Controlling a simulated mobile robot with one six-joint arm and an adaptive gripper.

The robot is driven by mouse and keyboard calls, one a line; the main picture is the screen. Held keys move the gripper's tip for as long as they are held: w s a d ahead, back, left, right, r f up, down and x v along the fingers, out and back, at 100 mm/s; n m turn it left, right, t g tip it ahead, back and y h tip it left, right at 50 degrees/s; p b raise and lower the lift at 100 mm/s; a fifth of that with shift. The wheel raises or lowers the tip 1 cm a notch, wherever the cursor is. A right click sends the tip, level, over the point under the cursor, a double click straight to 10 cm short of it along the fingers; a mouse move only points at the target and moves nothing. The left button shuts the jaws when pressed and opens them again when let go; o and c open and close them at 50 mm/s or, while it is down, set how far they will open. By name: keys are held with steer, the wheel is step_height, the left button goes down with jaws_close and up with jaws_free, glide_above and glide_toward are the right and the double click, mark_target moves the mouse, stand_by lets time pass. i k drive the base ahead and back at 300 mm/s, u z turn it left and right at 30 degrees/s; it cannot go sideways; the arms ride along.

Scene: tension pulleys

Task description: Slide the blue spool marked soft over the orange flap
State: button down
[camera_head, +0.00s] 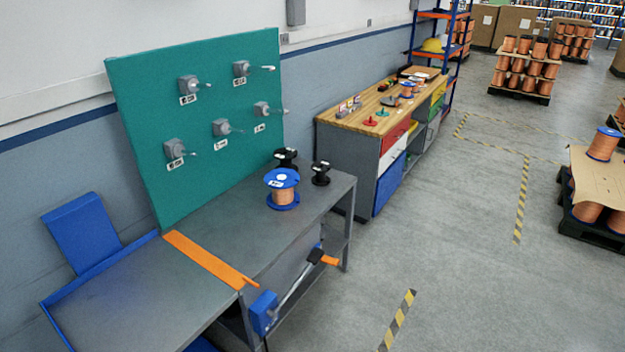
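A spool with blue flanges and copper-coloured wire (283,197) stands upright on the right part of the grey workbench (225,215). A small white label sits on its top flange, but its text is too small to read. The orange flap (205,256) is a long narrow strip lying across the bench, left of and nearer than the spool. A stretch of bare grey bench top separates the two. My gripper is not in view.
Two black spools (320,173) stand behind and right of the blue one. A green board (205,120) with several pulleys rises behind. A blue-edged tabletop (140,290) lies left.

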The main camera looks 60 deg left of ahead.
mark_target(283, 197)
steer(key=i, duration=2.35)
steer(key=u, duration=2.9)
